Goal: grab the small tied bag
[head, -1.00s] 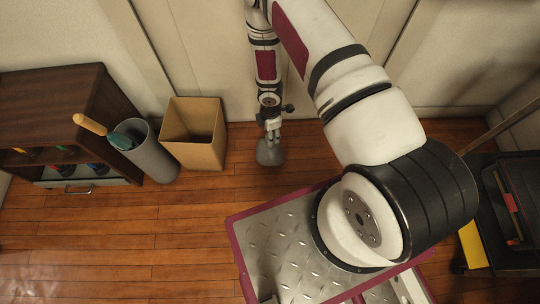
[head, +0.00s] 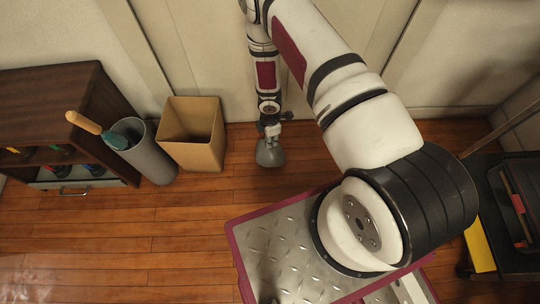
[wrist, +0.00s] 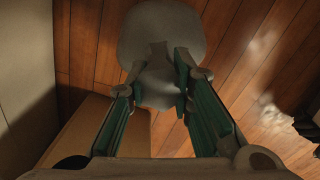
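The small tied bag (head: 270,154) is grey and rounded and sits on the wooden floor near the back wall. In the wrist view the bag (wrist: 160,28) shows at the top, with its narrow neck and flared tied top pointing toward the camera. My gripper (head: 272,131) is right above the bag, pointing down. In the wrist view its green-padded fingers (wrist: 158,70) stand on either side of the tied top, with a gap between them. I cannot tell whether the pads touch the cloth.
An open cardboard box (head: 191,135) stands left of the bag, close to my gripper. Beyond it are a grey bin (head: 150,156) with tools and a dark wooden shelf (head: 70,110). A black cart (head: 515,220) stands at the right. The floor in front is clear.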

